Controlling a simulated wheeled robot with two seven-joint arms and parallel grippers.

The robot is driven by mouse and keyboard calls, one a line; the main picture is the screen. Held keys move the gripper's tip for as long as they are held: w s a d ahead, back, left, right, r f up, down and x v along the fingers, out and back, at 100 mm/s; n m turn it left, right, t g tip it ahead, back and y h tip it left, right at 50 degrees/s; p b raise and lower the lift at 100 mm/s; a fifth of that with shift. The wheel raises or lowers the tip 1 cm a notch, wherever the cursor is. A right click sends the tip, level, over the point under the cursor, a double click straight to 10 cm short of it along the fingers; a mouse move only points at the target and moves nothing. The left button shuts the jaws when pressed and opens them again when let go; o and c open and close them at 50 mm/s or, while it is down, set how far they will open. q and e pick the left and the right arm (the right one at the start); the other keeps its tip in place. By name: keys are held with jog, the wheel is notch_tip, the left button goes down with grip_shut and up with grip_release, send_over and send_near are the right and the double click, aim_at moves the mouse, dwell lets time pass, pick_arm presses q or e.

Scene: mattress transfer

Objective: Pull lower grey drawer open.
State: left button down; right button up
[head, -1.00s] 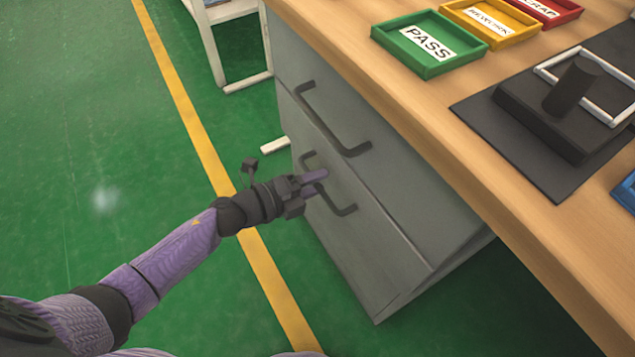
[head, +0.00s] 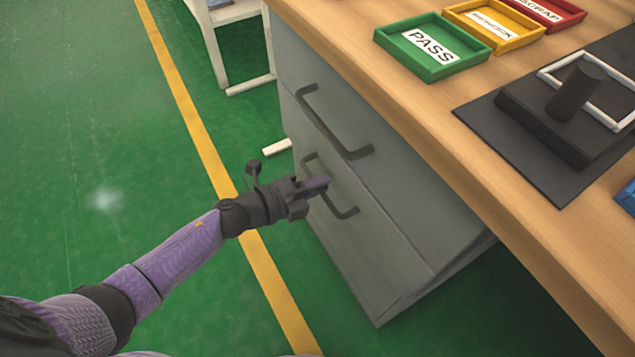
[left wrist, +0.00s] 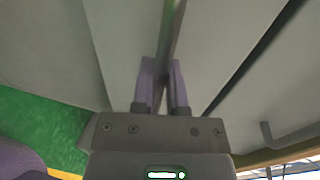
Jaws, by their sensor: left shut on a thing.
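The grey drawer cabinet stands under the wooden table, with an upper drawer and a lower grey drawer (head: 365,235) that both look closed. The lower drawer's dark bar handle (head: 346,212) is partly hidden behind my left gripper (head: 318,185). My left gripper is shut on this handle, its purple fingers on either side of the bar. In the left wrist view, the handle (left wrist: 172,50) runs between the two fingers (left wrist: 162,85) in front of the grey drawer face. The upper drawer's handle (head: 335,135) is free. My right gripper is not in view.
The wooden tabletop (head: 400,100) overhangs the cabinet and carries a green PASS tray (head: 433,68), a yellow tray (head: 495,40), a red tray and a black mat (head: 480,120). A white frame stands behind the cabinet.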

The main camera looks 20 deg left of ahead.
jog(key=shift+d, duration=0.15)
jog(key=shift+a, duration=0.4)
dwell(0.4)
